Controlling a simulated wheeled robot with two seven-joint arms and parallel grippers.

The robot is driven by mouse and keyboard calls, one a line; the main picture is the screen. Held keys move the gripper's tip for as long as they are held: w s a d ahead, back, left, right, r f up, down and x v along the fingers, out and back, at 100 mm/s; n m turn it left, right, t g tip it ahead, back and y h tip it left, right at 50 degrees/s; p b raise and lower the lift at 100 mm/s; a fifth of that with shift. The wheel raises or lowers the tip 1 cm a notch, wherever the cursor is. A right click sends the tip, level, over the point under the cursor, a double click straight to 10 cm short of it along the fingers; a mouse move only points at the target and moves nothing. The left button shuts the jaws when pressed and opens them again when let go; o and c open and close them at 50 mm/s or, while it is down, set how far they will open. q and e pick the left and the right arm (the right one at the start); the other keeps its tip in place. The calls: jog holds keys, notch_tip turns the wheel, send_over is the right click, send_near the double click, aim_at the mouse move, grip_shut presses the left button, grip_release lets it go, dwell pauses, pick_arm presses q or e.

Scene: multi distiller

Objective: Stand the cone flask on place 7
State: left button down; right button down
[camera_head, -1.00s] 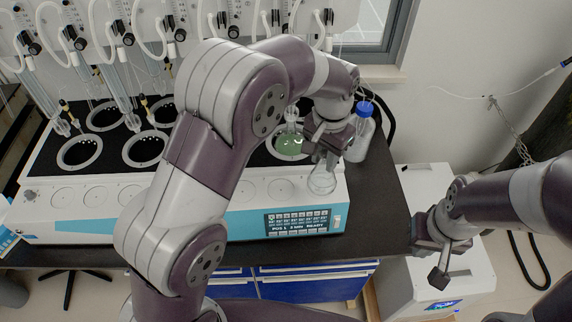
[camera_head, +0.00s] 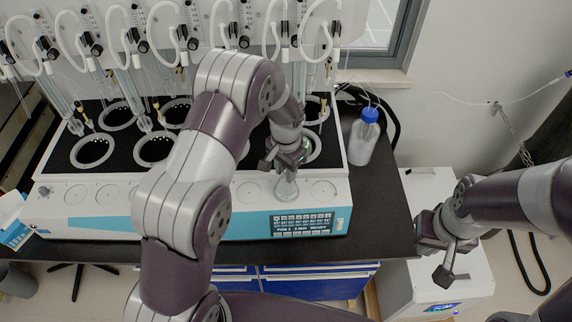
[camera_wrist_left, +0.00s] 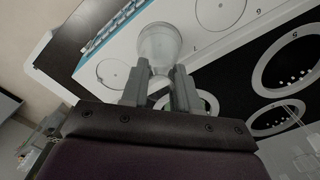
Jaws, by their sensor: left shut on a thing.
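The clear cone flask (camera_head: 286,188) is upright at the front ledge of the distiller (camera_head: 60,222). My left gripper (camera_head: 284,158) is shut on its neck from above. In the left wrist view the flask (camera_wrist_left: 158,45) stands out beyond the fingertips (camera_wrist_left: 160,84), covering the ledge between two round marked places. In the head view one marked place (camera_head: 323,192) shows to its right and another (camera_head: 247,194) to its left. I cannot tell whether the flask's base touches the ledge. My right gripper (camera_head: 446,258) hangs off to the right, away from the flask; its jaw gap is unclear.
Round heating wells (camera_head: 156,149) lie behind the ledge, with glass tubes and white hoses above them. A blue-capped bottle (camera_head: 363,138) stands on the dark bench right of the distiller.

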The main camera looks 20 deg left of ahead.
pick_arm(q)
jog(key=shift+f, duration=0.1)
jog(key=c, duration=0.8)
grip_release()
jog(key=shift+c, duration=0.2)
